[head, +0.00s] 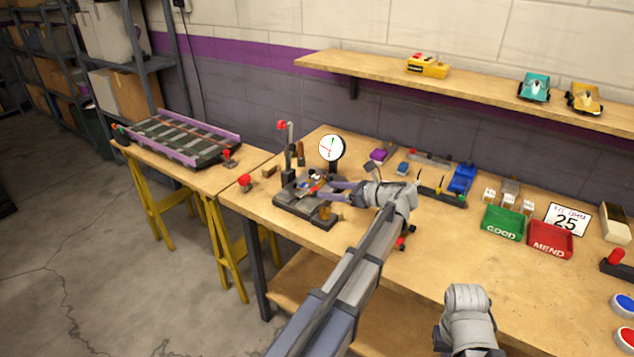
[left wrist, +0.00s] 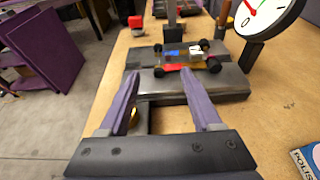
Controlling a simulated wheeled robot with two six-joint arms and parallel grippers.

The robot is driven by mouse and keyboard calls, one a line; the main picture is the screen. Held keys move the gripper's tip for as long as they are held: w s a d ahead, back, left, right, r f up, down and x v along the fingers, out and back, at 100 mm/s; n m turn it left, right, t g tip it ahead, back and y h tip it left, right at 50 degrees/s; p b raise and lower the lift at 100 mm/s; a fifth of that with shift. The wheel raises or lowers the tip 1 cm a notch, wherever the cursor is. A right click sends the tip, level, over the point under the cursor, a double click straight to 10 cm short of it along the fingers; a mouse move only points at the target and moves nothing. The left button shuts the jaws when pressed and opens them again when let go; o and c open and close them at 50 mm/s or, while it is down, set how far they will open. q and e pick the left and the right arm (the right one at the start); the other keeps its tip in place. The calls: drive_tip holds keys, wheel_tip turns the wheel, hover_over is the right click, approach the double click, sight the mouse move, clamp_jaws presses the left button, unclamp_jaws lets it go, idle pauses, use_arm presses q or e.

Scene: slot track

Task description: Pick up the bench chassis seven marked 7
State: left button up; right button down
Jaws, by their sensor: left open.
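A small car chassis (left wrist: 190,60) with black wheels and blue, red, yellow and white parts sits on a dark metal fixture (left wrist: 222,88). In the head view the chassis (head: 313,181) is small and partly crowded by my gripper; I cannot read a 7 on it. My left gripper (head: 331,191) reaches in from the right side of the fixture (head: 290,199). In the left wrist view the left gripper (left wrist: 160,88) has its purple fingers apart and empty, pointing at the chassis, which lies just beyond the tips.
A round dial gauge (head: 331,147) stands behind the fixture, and a post with a red knob (head: 283,126) at its left. A green GOOD tray (head: 503,224) and red MEND tray (head: 550,240) lie to the right. A track section (head: 180,138) rests on the left table.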

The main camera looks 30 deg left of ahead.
sight(312, 191)
use_arm(q)
drive_tip(key=shift+b+x, duration=0.35)
drive_tip(key=shift+x, duration=0.75)
drive_tip(key=shift+w+b+x, duration=0.15)
drive_tip(key=shift+b+x, duration=0.2)
drive_tip(key=shift+x, duration=1.05)
drive_tip(key=shift+w+b+x, duration=0.2)
drive_tip(key=shift+b+x, duration=0.15)
drive_tip(key=shift+x, duration=1.1)
drive_tip(key=shift+r, duration=0.15)
clamp_jaws()
